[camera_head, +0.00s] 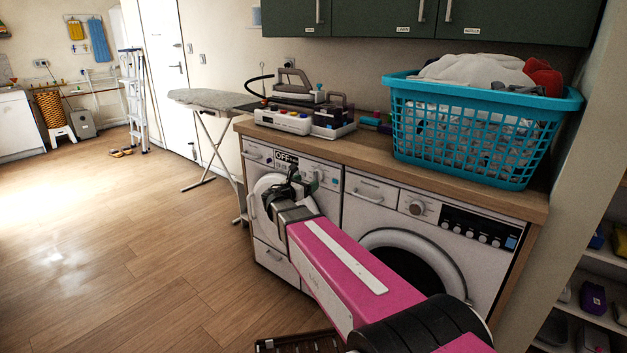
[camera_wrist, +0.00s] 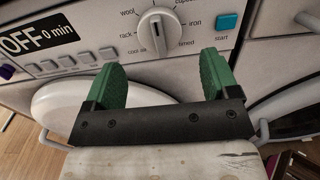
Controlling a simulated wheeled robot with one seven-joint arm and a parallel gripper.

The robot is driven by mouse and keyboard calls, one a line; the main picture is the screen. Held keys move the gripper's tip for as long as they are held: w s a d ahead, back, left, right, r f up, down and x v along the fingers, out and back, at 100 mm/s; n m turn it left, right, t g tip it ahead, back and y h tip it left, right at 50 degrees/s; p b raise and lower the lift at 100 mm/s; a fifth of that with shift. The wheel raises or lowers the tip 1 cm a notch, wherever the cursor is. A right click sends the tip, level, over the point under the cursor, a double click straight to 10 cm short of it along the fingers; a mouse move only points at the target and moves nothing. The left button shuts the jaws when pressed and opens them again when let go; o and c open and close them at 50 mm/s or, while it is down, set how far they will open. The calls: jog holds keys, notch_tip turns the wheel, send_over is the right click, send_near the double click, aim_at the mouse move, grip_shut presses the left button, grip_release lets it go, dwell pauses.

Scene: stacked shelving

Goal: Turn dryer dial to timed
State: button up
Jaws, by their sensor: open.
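The dryer (camera_head: 327,202) is the left white machine under the counter, and its display (camera_wrist: 36,38) reads "OFF 0 min". The dryer dial (camera_wrist: 158,32) is a round light knob with a raised grip running nearly upright. Labels around it include wool, rack, cool air, iron and timed; "timed" is at the lower right of the dial. My gripper (camera_wrist: 160,72) is open and empty, its green fingers just below the dial, one to each side. In the head view my gripper (camera_head: 296,185) is in front of the dryer panel and hides the dial.
A teal start button (camera_wrist: 228,21) is right of the dial, and a row of buttons (camera_wrist: 70,61) is left. The round dryer door (camera_wrist: 60,98) lies below. A washing machine (camera_head: 480,262) stands to the right. A laundry basket (camera_head: 480,95) is on the counter (camera_head: 365,158).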

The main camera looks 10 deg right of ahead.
aim_at(314, 178)
jog(key=shift+x, duration=2.5)
jog(key=c, duration=0.9)
